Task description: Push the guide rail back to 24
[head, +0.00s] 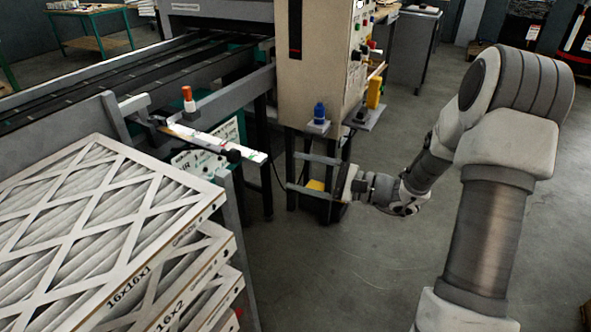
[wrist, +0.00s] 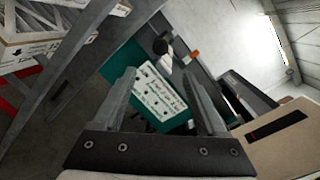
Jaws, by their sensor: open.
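The grey guide rail (head: 235,92) runs along the near side of the conveyor. In front of it a white scale bar (head: 213,140) sticks out towards the aisle, with a dark knob (head: 233,155) near its outer end. An orange-topped post (head: 188,98) stands beside the rail. The scale's numbers are too small to read. My gripper (head: 290,172) is open and empty, to the right of the scale bar's end and apart from it. In the wrist view its two fingers (wrist: 160,78) frame a white printed sign (wrist: 158,92) on a green panel; a dark knob (wrist: 160,46) shows beyond.
Stacked boxed filters (head: 90,215) fill the lower left. A beige control cabinet (head: 318,65) stands behind my gripper, with a blue-topped item (head: 319,113) and a yellow item (head: 374,92) on small shelves. The floor (head: 350,270) below my gripper is clear.

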